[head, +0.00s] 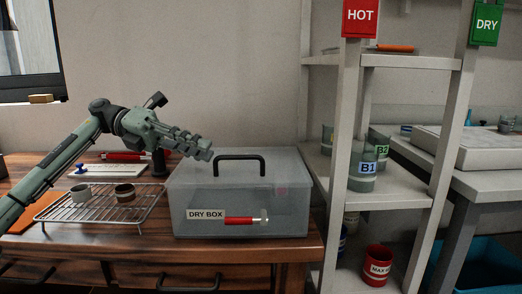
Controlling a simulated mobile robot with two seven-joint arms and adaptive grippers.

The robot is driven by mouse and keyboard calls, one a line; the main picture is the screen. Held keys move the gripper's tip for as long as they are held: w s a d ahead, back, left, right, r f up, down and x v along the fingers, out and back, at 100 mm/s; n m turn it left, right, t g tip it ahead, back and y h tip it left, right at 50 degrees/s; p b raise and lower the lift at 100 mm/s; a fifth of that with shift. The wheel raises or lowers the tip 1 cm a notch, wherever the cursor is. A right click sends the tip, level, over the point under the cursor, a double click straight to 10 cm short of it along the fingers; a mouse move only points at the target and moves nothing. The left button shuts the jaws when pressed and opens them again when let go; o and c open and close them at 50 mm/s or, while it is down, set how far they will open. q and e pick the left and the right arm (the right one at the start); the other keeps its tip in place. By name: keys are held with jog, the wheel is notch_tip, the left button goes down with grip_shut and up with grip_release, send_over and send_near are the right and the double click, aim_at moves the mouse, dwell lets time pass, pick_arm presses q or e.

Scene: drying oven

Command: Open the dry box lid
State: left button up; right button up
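The dry box (190,195) is a translucent grey box with a "DRY BOX" label, standing on the wooden bench. Its lid appears closed, with a black handle (240,158) on top. A red item with a pale end shows at the box's front; I cannot tell whether it is inside or outside. My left gripper (206,152) reaches in from the left, with its fingertips near the box's top left, left of the handle. They look apart from the handle. The view does not show clearly whether its fingers are open. My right gripper is not in view.
A wire rack (110,213) with two small cups is left of the box. Behind it lie a white labelled item and a red tool. A red mug (377,265) sits lower.

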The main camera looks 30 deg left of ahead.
aim_at(238, 158)
pick_arm(q)
jog(key=shift+w+d+f, duration=0.1)
jog(key=shift+w, duration=0.35)
jog(key=shift+w+d, duration=0.15)
jog(key=shift+w, duration=0.05)
jog(key=x, duration=0.6)
jog(key=shift+s, duration=0.15)
jog(key=shift+d+f, duration=0.1)
jog(key=shift+d, duration=0.6)
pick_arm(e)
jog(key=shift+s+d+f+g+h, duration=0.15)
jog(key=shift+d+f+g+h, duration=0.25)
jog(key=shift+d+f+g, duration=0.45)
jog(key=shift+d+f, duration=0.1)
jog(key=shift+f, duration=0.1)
pick_arm(q)
grip_shut()
jog(key=shift+w, duration=0.25)
